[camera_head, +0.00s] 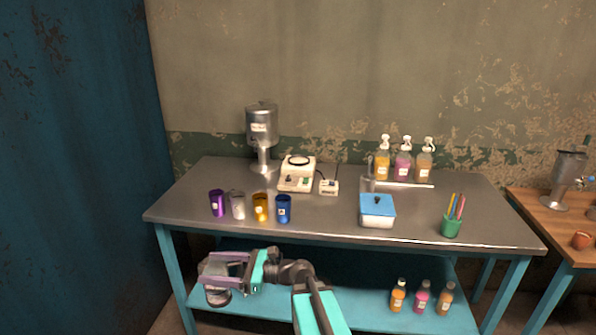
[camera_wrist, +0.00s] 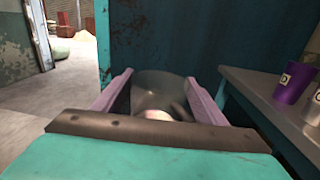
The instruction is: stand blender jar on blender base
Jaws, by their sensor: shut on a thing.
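My gripper (camera_head: 214,270) is at the front left, off the table's front edge and lower than its top. Its lavender fingers are shut on the blender jar (camera_head: 218,297), a see-through vessel with a dark lower part. In the wrist view the jar (camera_wrist: 158,90) sits between both fingers, its far side partly seen through the clear wall. What appears to be the blender base (camera_head: 297,177), a white unit with a black ring on top and a front panel, stands toward the back of the table, up and right of the gripper. Nothing stands on its ring.
The metal table (camera_head: 330,222) holds several cups, including a purple cup (camera_head: 217,203), along its left front. A steel urn (camera_head: 262,135) stands behind them. A small white box (camera_head: 328,187) is right of the base, and a blue-lidded tub (camera_head: 377,210) stands farther right.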

